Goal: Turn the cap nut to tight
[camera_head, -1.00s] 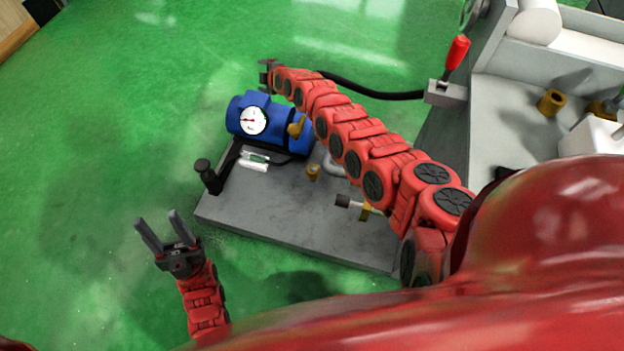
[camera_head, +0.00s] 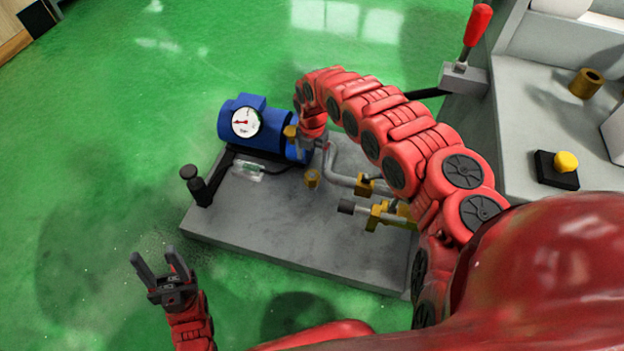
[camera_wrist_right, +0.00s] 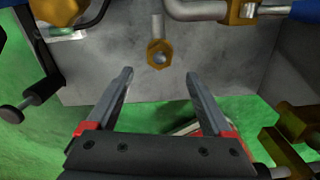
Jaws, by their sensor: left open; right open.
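A brass hex nut (camera_wrist_right: 160,53) with a grey centre shows in the right wrist view, in line with a short grey pipe. It looks like the cap nut. A small brass fitting (camera_head: 312,178) on the grey base plate in the head view may be the same part; I cannot be sure. My right gripper (camera_wrist_right: 158,76) is open and empty, its fingertips apart on either side just below the nut in the picture, not closed on it. In the head view its jaws are mostly hidden by the arm. My left gripper (camera_head: 155,256) is open and empty, left of the plate.
A blue motor-like unit (camera_head: 255,128) with a white dial gauge (camera_head: 246,122) stands on the grey base plate (camera_head: 270,225). Bent grey pipes (camera_head: 345,178), brass blocks and a black-knobbed post (camera_head: 190,173) are nearby. A red-handled lever (camera_head: 476,25) stands right. Green floor is clear at left.

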